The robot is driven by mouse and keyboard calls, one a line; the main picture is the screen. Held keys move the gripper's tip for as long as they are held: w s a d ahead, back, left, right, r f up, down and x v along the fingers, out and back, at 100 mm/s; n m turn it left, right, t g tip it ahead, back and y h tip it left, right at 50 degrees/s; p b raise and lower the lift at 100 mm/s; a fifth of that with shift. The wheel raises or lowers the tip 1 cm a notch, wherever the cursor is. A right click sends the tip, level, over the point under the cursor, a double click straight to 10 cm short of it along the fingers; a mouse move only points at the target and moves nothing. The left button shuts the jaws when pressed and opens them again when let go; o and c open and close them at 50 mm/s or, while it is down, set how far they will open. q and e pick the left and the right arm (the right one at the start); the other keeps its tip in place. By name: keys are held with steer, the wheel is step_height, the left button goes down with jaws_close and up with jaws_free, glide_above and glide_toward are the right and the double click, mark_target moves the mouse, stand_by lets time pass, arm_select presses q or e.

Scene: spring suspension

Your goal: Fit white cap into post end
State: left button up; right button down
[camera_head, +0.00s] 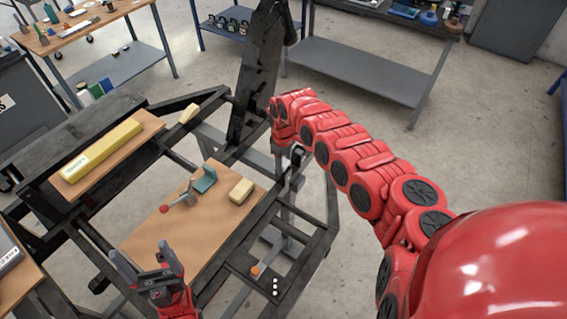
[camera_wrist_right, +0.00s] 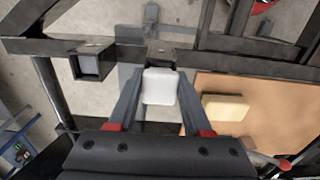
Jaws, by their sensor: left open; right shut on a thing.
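The white cap (camera_wrist_right: 160,88) is between the fingers of my right gripper (camera_wrist_right: 161,76) in the right wrist view, gripped by its sides. Just beyond it is a dark frame bar with a dark opening (camera_wrist_right: 168,56), partly hidden by the cap. I cannot tell whether the cap touches it. A square hollow post end (camera_wrist_right: 89,65) shows open to the left of the cap. In the head view my right gripper (camera_head: 292,152) is at the frame's far right side, and the cap cannot be made out. My left gripper (camera_head: 148,262) is open and empty above the wooden board's near end.
The black frame (camera_head: 313,250) surrounds a wooden board (camera_head: 150,238) holding a yellow block (camera_head: 241,190), a teal bracket (camera_head: 205,180) and a red-knobbed lever (camera_head: 165,208). A long yellow box (camera_head: 100,150) lies on the left shelf. Floor to the right is clear.

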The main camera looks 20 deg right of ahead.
steer(key=shift+s+f, duration=0.2)
